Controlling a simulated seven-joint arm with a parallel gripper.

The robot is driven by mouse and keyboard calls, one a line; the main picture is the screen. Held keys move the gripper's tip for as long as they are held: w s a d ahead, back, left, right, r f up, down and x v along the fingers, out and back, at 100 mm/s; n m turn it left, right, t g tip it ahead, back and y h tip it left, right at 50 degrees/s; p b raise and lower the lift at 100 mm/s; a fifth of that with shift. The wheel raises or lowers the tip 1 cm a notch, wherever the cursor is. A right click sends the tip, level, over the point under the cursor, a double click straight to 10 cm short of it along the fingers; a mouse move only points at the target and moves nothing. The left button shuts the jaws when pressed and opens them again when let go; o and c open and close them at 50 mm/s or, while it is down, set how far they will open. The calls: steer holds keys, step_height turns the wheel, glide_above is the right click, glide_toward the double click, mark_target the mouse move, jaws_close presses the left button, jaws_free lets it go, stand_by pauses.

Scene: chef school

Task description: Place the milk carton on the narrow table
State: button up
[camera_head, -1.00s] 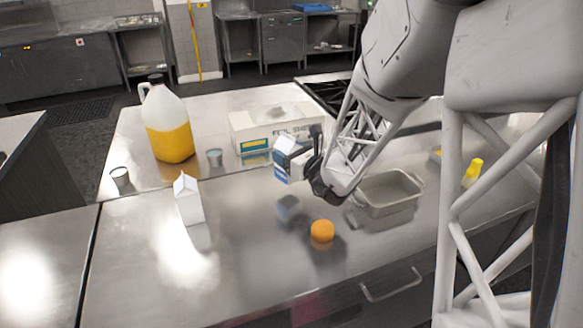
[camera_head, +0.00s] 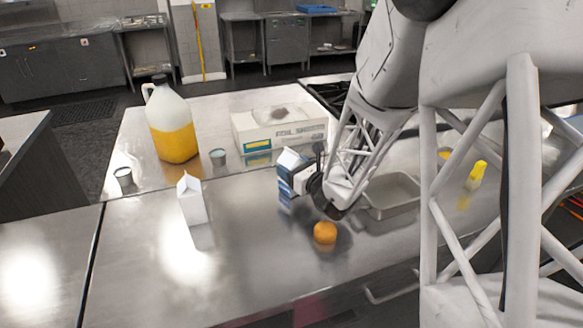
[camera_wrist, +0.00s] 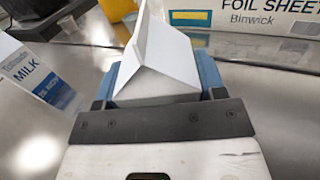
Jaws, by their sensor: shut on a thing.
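My gripper (camera_head: 304,178) is shut on a blue and white gable-top carton (camera_head: 287,176), held upright low over the steel counter (camera_head: 250,265). I cannot tell whether its base touches the steel. In the wrist view, the white top of the held carton (camera_wrist: 160,60) shows between my blue-sided fingers; its label is hidden. A second carton (camera_head: 192,205) stands upright on the counter to the left, showing a white side. In the wrist view, this second carton (camera_wrist: 35,75) reads "MILK". I cannot tell which surface is the narrow table.
An orange (camera_head: 325,233) lies just in front of my gripper. A metal pan (camera_head: 392,193) is to the right. Behind are a foil sheet box (camera_head: 280,128), a small metal cup (camera_head: 218,156) and a juice jug (camera_head: 172,130). The counter's front left is clear.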

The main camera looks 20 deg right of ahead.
steer(key=shift+f, duration=0.15)
steer(key=o, duration=1.2)
steer(key=shift+v, duration=6)
steer(key=shift+a, duration=0.1)
